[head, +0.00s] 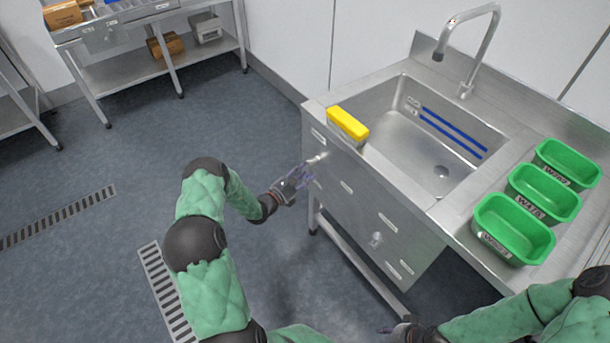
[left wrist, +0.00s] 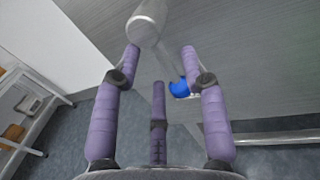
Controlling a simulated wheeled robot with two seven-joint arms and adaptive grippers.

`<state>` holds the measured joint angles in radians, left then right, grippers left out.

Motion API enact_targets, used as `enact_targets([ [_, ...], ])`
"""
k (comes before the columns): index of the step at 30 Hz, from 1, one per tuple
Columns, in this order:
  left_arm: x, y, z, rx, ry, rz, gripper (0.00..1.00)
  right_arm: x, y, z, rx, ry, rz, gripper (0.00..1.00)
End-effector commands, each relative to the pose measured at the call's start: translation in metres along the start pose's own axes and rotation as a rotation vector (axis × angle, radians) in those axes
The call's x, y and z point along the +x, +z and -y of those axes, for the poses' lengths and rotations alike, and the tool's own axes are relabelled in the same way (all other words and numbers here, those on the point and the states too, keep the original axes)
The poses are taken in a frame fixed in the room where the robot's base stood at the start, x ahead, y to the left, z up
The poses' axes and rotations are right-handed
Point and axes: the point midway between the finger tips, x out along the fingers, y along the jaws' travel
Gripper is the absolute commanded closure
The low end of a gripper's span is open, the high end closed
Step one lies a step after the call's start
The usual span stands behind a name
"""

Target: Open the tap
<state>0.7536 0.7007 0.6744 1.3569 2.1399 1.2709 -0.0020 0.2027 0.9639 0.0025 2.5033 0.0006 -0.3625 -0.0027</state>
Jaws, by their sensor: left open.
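The steel sink's (head: 375,112) tap spout (head: 487,45) arches over the basin at the back. A small silver handle (head: 317,158) sticks out of the sink's front panel near its left end. In the left wrist view a silver rounded handle (left wrist: 147,27) shows close in front of the fingers, with a blue piece (left wrist: 180,88) beyond them. My left gripper (head: 303,174) is open and empty, just in front of that handle; contact cannot be made out. My right gripper (head: 388,331) is low at the bottom edge, mostly cut off.
A yellow block (head: 347,123) sits on the sink's front left rim. Three green labelled tubs (head: 512,252) stand on the right counter. Another fitting (head: 376,240) is on the front panel. A steel shelf (head: 150,70) stands at the back left. The floor to the left is clear.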

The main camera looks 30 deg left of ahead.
Motion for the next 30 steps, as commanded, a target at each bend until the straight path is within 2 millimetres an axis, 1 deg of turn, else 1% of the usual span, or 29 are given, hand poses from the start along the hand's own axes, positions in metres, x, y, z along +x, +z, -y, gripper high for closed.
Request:
enact_targets([
  [3,0.0065,-0.0002,0.0005,-0.001,-0.001,0.000,0.56,0.0023,-0.0001,-0.0008,0.000,0.000,0.000,0.60],
  [12,0.0078,0.0003,0.0003,-0.001,0.000,-0.001,0.56,0.0021,-0.0002,-0.0007,0.000,0.000,0.000,0.60],
  [14,0.0077,0.0002,0.0003,-0.001,0.000,-0.001,0.73,0.0021,-0.0002,-0.0007,0.000,0.000,0.000,0.60],
  [15,0.0077,0.0002,0.0003,-0.001,0.000,-0.001,0.85,0.0021,-0.0002,-0.0007,0.000,0.000,0.000,0.60],
  [17,0.0076,0.0002,0.0004,-0.001,0.000,-0.001,1.00,0.0021,-0.0002,-0.0008,0.000,0.000,0.000,0.60],
  [25,0.0066,0.0004,0.0008,-0.006,0.000,-0.002,1.00,0.0011,-0.0001,-0.0004,0.000,0.000,0.000,0.60],
  [30,-0.0012,0.0020,0.0035,-0.040,0.000,-0.009,1.00,-0.0057,0.0002,0.0020,0.000,0.000,0.000,0.60],
])
